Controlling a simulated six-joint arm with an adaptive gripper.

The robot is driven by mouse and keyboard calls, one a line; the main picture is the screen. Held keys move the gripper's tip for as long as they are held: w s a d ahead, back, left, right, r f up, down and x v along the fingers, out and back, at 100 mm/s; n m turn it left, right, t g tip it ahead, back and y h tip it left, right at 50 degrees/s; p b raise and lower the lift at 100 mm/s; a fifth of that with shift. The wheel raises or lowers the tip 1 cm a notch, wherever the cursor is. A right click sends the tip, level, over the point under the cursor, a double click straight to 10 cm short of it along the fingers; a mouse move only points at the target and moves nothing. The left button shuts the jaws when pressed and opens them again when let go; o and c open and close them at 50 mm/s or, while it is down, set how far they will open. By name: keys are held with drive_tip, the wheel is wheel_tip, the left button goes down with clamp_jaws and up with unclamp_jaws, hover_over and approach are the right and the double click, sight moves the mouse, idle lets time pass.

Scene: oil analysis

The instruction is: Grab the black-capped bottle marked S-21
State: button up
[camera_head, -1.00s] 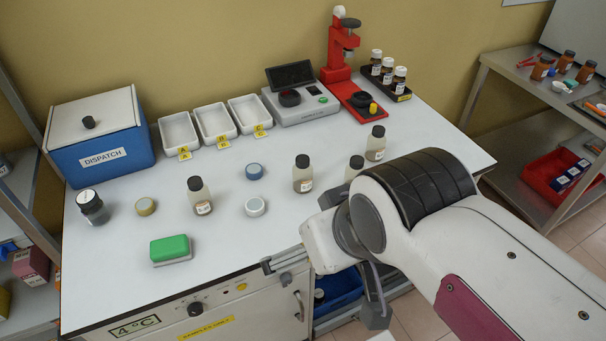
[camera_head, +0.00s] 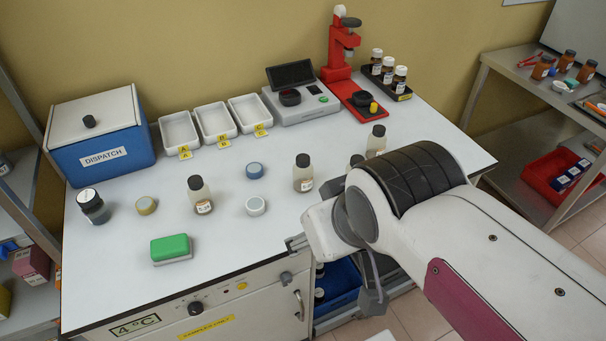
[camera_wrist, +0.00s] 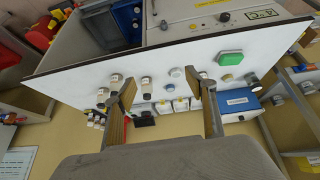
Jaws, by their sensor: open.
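Several pale bottles with black caps stand upright on the white bench: one left of centre (camera_head: 202,196), one in the middle (camera_head: 303,175), one at the back right (camera_head: 376,142), and one partly hidden behind my arm (camera_head: 354,163). Their labels are too small to read surely, so I cannot tell which is S-21. My gripper (camera_head: 335,270) is open and empty near the bench's front edge, apart from the bottles. In the wrist view, my open fingers (camera_wrist: 160,80) frame the bench, with the middle bottle (camera_wrist: 147,88) between them in the picture.
A green-topped block (camera_head: 171,248), a white round lid (camera_head: 255,206), a blue one (camera_head: 254,171) and a tan one (camera_head: 146,206) lie on the bench. A dark jar (camera_head: 93,207) stands left. White trays (camera_head: 215,124), a scale (camera_head: 300,99) and a red press (camera_head: 340,60) line the back.

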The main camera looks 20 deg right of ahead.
drive_tip(key=w+d+t+h, duration=0.2)
drive_tip(key=w+d, duration=0.6)
drive_tip(key=w, duration=0.2)
drive_tip(key=n+t, duration=0.2)
hover_over(308, 171)
drive_tip(key=s+d, duration=0.4)
drive_tip(key=s, duration=0.2)
wheel_tip(308, 171, down, 7)
drive_tip(key=f+y, duration=0.1)
drive_tip(key=f, duration=0.1)
drive_tip(key=w+a+f+n+t+y, duration=0.1)
drive_tip(key=f+y, duration=0.1)
drive_tip(key=f+t+y, duration=0.1)
drive_tip(key=f+y, duration=0.1)
drive_tip(key=f, duration=0.1)
drive_tip(key=shift+w+a+n, duration=0.25)
drive_tip(key=shift+a+n, duration=0.1)
drive_tip(key=shift+n, duration=0.05)
drive_tip(key=shift+s+a+f+t+y, duration=0.3)
drive_tip(key=shift+a+t+y, duration=0.2)
drive_tip(key=shift+y, duration=0.3)
drive_tip(key=shift+x, duration=1.3)
drive_tip(key=shift+w+r, duration=0.1)
